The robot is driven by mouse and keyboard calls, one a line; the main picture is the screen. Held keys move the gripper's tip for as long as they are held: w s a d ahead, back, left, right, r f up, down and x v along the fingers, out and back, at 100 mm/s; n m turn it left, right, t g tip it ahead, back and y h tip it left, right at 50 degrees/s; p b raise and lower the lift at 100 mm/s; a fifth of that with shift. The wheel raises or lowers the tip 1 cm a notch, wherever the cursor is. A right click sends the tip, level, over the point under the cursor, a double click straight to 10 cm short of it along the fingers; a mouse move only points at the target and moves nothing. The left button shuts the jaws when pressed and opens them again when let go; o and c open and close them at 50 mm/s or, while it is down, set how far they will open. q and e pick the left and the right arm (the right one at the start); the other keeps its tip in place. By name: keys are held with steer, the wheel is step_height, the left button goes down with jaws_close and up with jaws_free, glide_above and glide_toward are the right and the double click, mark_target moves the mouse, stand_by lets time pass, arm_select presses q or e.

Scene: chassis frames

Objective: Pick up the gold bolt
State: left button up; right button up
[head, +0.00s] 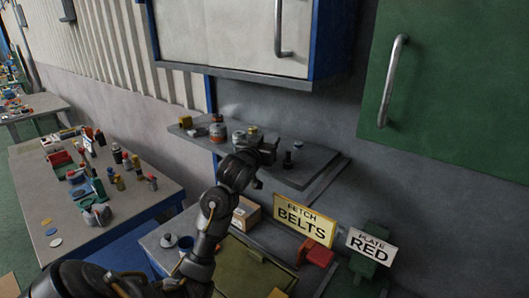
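My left arm rises from the bottom of the head view to the wall shelf (315,170). My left gripper (271,149) is over the shelf's front part, among the small items. It is dark and small in the picture, so I cannot tell whether its fingers are open or hold something. I cannot make out the gold bolt for certain. A small brass-coloured item (186,122) stands at the shelf's left end, but its shape is unclear. My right gripper is not in view.
An orange-and-grey can (217,131) and a dark knobbed part (287,160) stand on the shelf. A white cabinet (235,35) hangs above. Below are a cardboard box (246,214), a yellow BELTS sign (304,220) and a RED sign (371,246). A crowded table (85,235) stands left.

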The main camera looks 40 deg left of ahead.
arm_select(q)
steer(key=shift+s, duration=0.1)
steer(key=shift+c, duration=1.1)
jaws_close()
steer(key=shift+r, duration=0.1)
steer(key=shift+r, duration=0.5)
steer(key=r, duration=0.1)
steer(key=s+r+p, duration=0.1)
steer(key=r, duration=0.1)
steer(key=r+p, duration=0.1)
steer(key=r, duration=0.1)
steer(key=shift+s+a, duration=0.25)
steer(key=shift+a, duration=0.15)
steer(key=s+a+r, duration=0.2)
steer(key=s+r, duration=0.1)
steer(key=s, duration=0.2)
steer(key=s+a+r+b, duration=0.1)
steer(key=s+a+r, duration=0.1)
steer(key=s, duration=0.4)
steer(key=shift+s+a+r, duration=0.2)
steer(key=shift+a+r, duration=0.05)
steer(key=shift+r, duration=0.65)
